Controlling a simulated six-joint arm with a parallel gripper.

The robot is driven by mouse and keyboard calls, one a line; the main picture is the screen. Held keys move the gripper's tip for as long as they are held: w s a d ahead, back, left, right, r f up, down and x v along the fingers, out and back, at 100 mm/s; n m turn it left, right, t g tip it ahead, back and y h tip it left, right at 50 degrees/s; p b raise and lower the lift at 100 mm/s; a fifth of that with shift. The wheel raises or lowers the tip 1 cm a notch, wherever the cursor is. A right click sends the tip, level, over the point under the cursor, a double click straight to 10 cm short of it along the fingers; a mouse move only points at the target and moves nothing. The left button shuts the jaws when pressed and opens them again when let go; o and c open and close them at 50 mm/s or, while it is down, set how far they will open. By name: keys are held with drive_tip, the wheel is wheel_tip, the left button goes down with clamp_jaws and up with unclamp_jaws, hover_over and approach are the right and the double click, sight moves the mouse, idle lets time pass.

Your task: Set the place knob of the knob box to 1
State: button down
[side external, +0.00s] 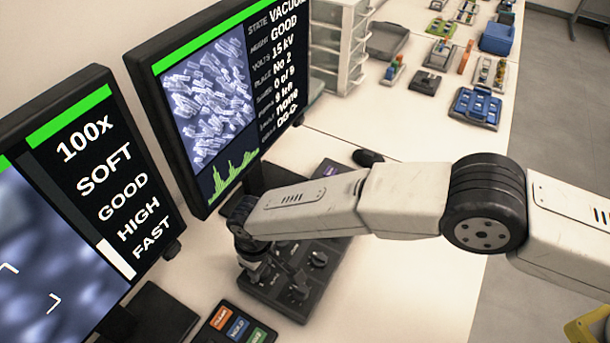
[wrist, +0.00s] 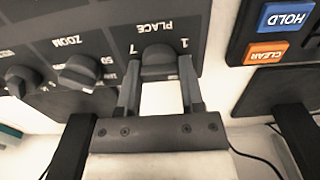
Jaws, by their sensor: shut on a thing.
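The dark knob box (side external: 325,262) lies on the white bench below the right monitor. Its place knob (wrist: 158,60) shows upside down in the wrist view, under the label PLACE, with marks 1 and 7 on either side. My gripper (wrist: 159,78) has one finger on each side of this knob and is shut on it. In the side view my gripper (side external: 250,252) reaches down to the left part of the box, and the place knob is hidden there. The right monitor (side external: 215,100) reads place No 2. The knob's pointer is not clearly visible.
The zoom knob (wrist: 80,70) is beside the place knob, with another knob (wrist: 22,80) beyond it. The left monitor (side external: 100,200) stands near my gripper. A mouse (side external: 368,157) lies behind.

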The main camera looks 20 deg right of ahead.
drive_tip(key=n, duration=0.6)
idle(0.5)
drive_tip(key=shift+c, duration=1.1)
unclamp_jaws()
drive_tip(key=shift+r, duration=0.15)
drive_tip(key=shift+r, duration=3.8)
